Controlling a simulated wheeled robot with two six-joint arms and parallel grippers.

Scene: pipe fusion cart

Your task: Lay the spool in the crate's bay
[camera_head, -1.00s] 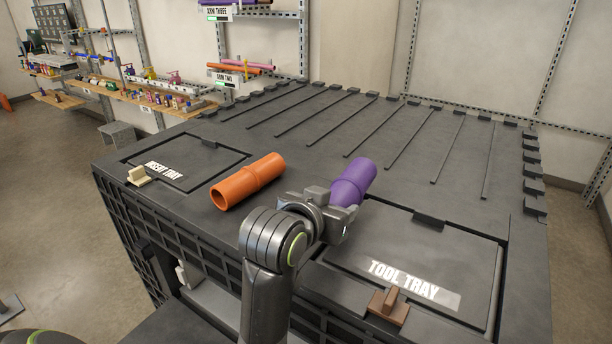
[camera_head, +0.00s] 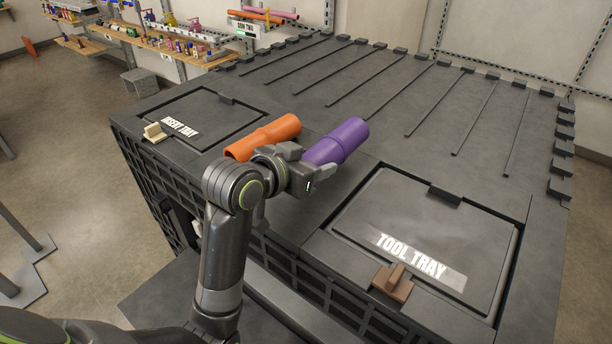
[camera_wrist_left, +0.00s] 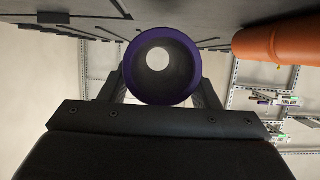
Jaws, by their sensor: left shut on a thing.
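My left gripper (camera_head: 312,176) is shut on the purple pipe spool (camera_head: 338,141). It grips the spool near its closer end, over the front part of the dark cart top. The spool lies on a slant and appears slightly raised from the surface; the exact gap is unclear. In the left wrist view the spool (camera_wrist_left: 161,95) shows end-on, its hollow bore facing the camera, between the two fingers. The orange pipe (camera_head: 268,134) rests on the cart top just left of it, partly hidden by my gripper. I cannot make out a crate bay. My right gripper is out of view.
The dark cart top (camera_head: 400,155) has several grooves and a notched far edge, with free room behind the spool. The tool tray lid (camera_head: 425,225) with a brown handle is at right. The insert tray lid (camera_head: 205,112) with a cream handle is at left. Wall shelves (camera_head: 185,45) stand behind.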

